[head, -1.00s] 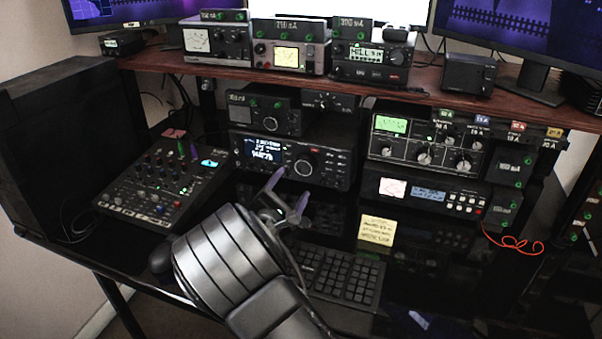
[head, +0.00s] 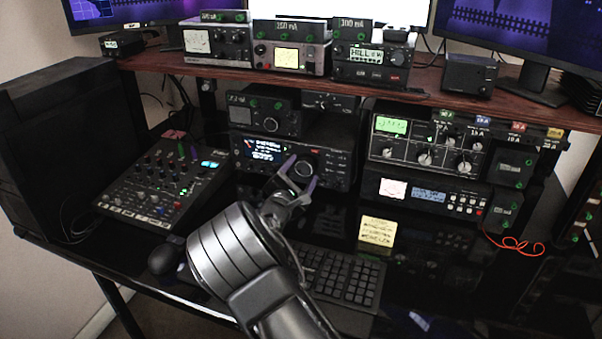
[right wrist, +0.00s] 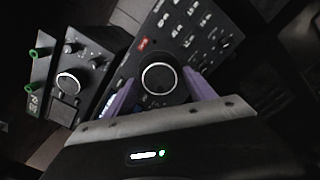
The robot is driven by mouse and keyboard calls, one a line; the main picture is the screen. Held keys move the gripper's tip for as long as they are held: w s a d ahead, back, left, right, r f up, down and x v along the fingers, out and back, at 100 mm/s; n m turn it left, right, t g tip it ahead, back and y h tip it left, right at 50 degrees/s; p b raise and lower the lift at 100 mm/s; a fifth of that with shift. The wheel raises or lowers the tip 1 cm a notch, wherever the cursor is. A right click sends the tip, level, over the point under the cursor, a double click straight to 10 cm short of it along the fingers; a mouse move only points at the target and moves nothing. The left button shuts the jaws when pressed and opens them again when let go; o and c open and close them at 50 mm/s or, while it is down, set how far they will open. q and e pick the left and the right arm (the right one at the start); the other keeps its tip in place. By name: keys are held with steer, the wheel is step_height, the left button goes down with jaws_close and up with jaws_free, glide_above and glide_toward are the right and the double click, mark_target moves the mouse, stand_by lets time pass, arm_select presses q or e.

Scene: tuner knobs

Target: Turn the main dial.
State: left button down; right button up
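The main dial (head: 305,166) is the large round black knob with a light ring on the front of the black radio (head: 258,150) in the middle of the lower shelf. It also shows in the right wrist view (right wrist: 158,78). My right gripper (head: 302,171) is open, with its purple fingers pointing at the dial. In the right wrist view the fingers (right wrist: 162,88) stand one on each side of the dial, with a small gap visible. Whether the tips reach the dial's depth is hard to tell. My left gripper is not in view.
A smaller black unit (head: 265,112) sits on top of the radio. A mixer (head: 140,198) stands to the left and meter units (head: 420,145) to the right. A keyboard (head: 345,277), mouse (head: 163,260) and yellow note (head: 377,231) lie in front.

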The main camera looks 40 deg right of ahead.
steer(key=c, duration=1.2)
steer(key=shift+o, duration=0.2)
steer(key=shift+r+n+p, duration=0.15)
steer(key=shift+n+p, duration=0.95)
steer(key=shift+p, duration=0.1)
steer(key=n+p, duration=0.4)
steer(key=shift+s, duration=0.1)
steer(key=n+p, duration=0.2)
steer(key=n, duration=0.1)
steer(key=shift+n+p, duration=0.4)
steer(key=shift+f+n+p, duration=0.2)
steer(key=shift+n+p, duration=0.4)
steer(key=shift+n, duration=0.2)
